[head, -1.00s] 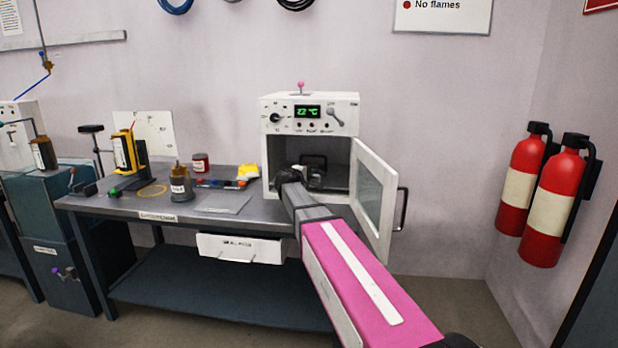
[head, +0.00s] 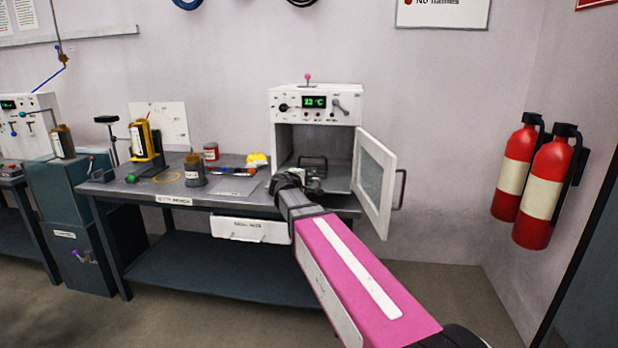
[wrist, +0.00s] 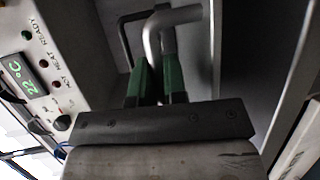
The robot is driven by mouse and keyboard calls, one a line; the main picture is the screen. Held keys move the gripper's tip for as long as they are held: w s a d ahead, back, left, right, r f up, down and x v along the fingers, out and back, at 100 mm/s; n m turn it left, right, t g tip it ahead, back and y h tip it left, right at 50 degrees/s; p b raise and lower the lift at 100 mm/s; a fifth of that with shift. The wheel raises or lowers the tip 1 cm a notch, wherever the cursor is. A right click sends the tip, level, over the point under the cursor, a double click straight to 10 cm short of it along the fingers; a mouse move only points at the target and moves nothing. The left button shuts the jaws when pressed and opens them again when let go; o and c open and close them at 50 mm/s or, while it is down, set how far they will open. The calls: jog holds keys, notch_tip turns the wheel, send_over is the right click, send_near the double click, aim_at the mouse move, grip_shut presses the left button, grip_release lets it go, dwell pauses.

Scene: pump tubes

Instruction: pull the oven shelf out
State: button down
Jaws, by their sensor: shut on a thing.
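The white oven (head: 316,90) stands on the right end of the bench with its door (head: 375,180) swung open to the right. A grey shelf (head: 337,184) shows low in its opening, partly hidden by my gripper. My gripper (head: 312,182) is at the front of the opening, low and left of its middle. In the wrist view, the green fingers of my gripper (wrist: 157,82) are shut on a bent grey metal bar (wrist: 167,22), which looks like the shelf's handle. How far the shelf sticks out is hard to tell.
A dark wire-like frame (head: 312,162) shows farther inside the oven. The open door is close to the right of my arm. Fire extinguishers (head: 543,190) hang far right.

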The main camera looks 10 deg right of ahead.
jog(key=shift+s+a, duration=0.1)
jog(key=shift+s, duration=0.15)
jog(key=c, duration=1.2)
grip_release()
jog(key=v, duration=1)
jog(key=shift+s+a+r, duration=0.1)
jog(key=shift+s+a, duration=0.15)
jog(key=shift+s, duration=0.05)
